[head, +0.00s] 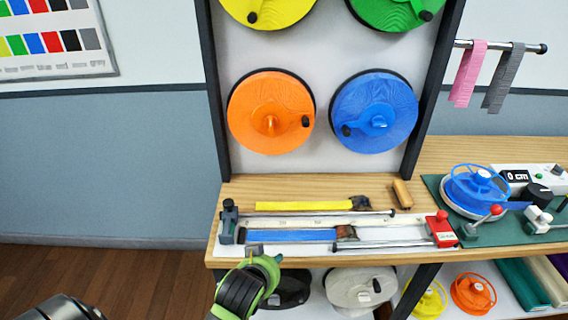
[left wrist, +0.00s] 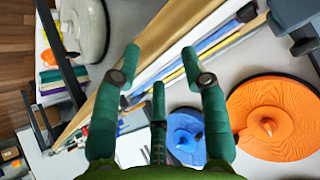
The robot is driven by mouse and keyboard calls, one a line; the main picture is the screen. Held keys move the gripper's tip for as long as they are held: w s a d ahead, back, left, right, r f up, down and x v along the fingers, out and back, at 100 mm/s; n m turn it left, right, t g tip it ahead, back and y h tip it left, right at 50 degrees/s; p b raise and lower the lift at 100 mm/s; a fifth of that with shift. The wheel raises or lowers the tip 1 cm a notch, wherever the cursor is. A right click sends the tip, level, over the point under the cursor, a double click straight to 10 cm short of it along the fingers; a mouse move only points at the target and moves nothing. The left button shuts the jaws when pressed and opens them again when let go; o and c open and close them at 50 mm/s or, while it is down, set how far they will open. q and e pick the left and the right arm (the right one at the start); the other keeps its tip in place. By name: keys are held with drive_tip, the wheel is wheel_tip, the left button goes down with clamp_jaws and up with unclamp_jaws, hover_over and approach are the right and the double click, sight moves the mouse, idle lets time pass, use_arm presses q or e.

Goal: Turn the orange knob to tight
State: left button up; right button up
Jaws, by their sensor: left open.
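The orange reel (head: 250,98) hangs on the white wall panel, lower left of the reels there. A raised orange knob (head: 270,124) stands at its centre, and a small black handle (head: 305,121) sits near its right rim. No tight or loose marking on it is legible. The reel also shows at the right of the left wrist view (left wrist: 285,105), with its knob (left wrist: 267,127). My left gripper (head: 262,264) is low at the bench's front edge, below the reel and apart from it. In the left wrist view its green fingers (left wrist: 160,62) are spread and empty.
A blue reel (head: 392,97) hangs beside the orange one. The bench (head: 320,190) holds a measuring rig (head: 300,222) with yellow and blue straps, and a green mat (head: 432,184) with a blue spool. More reels stand on the shelf below. Dark posts flank the panel.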

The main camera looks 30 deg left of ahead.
use_arm(q)
drive_tip(key=w+a+r+n+t+y, duration=0.35)
drive_tip(key=w+a+r, duration=0.35)
drive_tip(key=w+r, duration=0.3)
drive_tip(key=n+t+y, duration=0.2)
drive_tip(key=t+y, duration=0.1)
drive_tip(key=y, duration=0.1)
approach(272, 125)
drive_tip(key=x, duration=0.2)
drive_tip(key=shift+h, duration=0.25)
drive_tip(key=shift+p+x, duration=0.95)
drive_tip(key=shift+x, duration=2.35)
drive_tip(key=shift+r, duration=0.15)
drive_tip(key=shift+c, duration=0.4)
drive_tip(key=c, duration=0.7)
clamp_jaws()
drive_tip(key=shift+m, duration=0.25)
